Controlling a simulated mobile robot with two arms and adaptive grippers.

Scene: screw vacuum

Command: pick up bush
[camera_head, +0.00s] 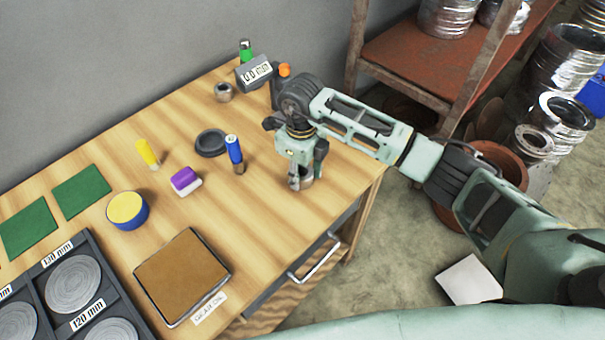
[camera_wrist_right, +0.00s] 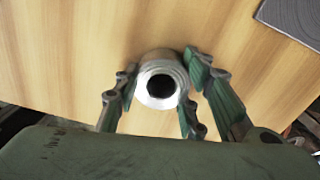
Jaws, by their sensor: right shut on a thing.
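The bush is a short silver metal ring with a dark hole in its middle. In the right wrist view the bush (camera_wrist_right: 148,89) sits between the fingers of my right gripper (camera_wrist_right: 160,92). In the head view my right gripper (camera_head: 303,182) points down at the right part of the wooden table, and the bush (camera_head: 300,184) shows partly between its fingertips. The fingers are shut on the bush from its sides. The bush is at or just above the tabletop; I cannot tell which. My left gripper is not in view.
The wooden table (camera_head: 260,229) holds a blue screwdriver-like tool (camera_head: 233,149), a dark ring (camera_head: 211,143), a purple-and-white block (camera_head: 186,181), a brown tray (camera_head: 182,277) and another metal bush (camera_head: 223,92). A drawer handle (camera_head: 315,262) sticks out at the front. The wood around my right gripper is clear.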

